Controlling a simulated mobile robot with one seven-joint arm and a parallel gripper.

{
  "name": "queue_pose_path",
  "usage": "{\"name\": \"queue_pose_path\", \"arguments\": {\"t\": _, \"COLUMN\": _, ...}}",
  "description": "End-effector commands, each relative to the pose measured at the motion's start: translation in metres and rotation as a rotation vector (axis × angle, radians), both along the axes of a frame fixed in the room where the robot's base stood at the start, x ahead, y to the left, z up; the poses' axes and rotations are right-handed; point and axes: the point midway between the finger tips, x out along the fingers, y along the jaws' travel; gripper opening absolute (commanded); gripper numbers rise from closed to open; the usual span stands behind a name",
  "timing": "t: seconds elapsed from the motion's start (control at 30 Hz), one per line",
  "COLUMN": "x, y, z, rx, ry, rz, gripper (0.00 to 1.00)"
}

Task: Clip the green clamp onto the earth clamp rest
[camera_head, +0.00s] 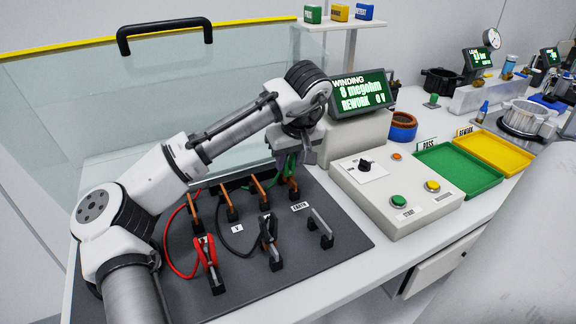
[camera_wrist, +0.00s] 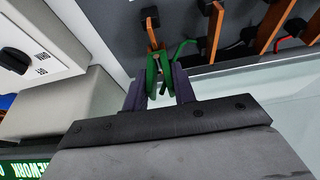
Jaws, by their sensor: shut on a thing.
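The green clamp (camera_wrist: 152,76) is between the two dark fingers of my gripper (camera_wrist: 162,84), which is shut on it. In the head view the green clamp (camera_head: 290,167) shows partly below my gripper (camera_head: 286,158), at the back of the dark board. The clamp's tip is at a copper-coloured post (camera_wrist: 152,36); I cannot tell whether it grips it. The earth clamp rest (camera_head: 320,228) is a grey bar on black supports at the board's right front, near the EARTH label (camera_head: 300,206). It is empty, apart from my gripper.
A red clamp (camera_head: 208,252) and a black clamp (camera_head: 268,234) stand on neighbouring rests. Several copper posts (camera_head: 229,206) line the board's back. A control box (camera_head: 397,195) stands to the right. A clear screen (camera_head: 120,105) is behind my arm.

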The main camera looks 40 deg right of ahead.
Motion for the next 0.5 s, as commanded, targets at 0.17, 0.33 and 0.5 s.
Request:
{"name": "queue_pose_path", "arguments": {"t": 0.17, "x": 0.0002, "y": 0.0000, "z": 0.0003, "rx": -0.001, "ry": -0.001, "rz": 0.001, "gripper": 0.00}}
{"name": "queue_pose_path", "arguments": {"t": 0.33, "x": 0.0003, "y": 0.0000, "z": 0.0017, "rx": -0.001, "ry": -0.001, "rz": 0.001, "gripper": 0.00}}
{"name": "queue_pose_path", "arguments": {"t": 0.5, "x": 0.0002, "y": 0.0000, "z": 0.0047, "rx": -0.001, "ry": -0.001, "rz": 0.001, "gripper": 0.00}}
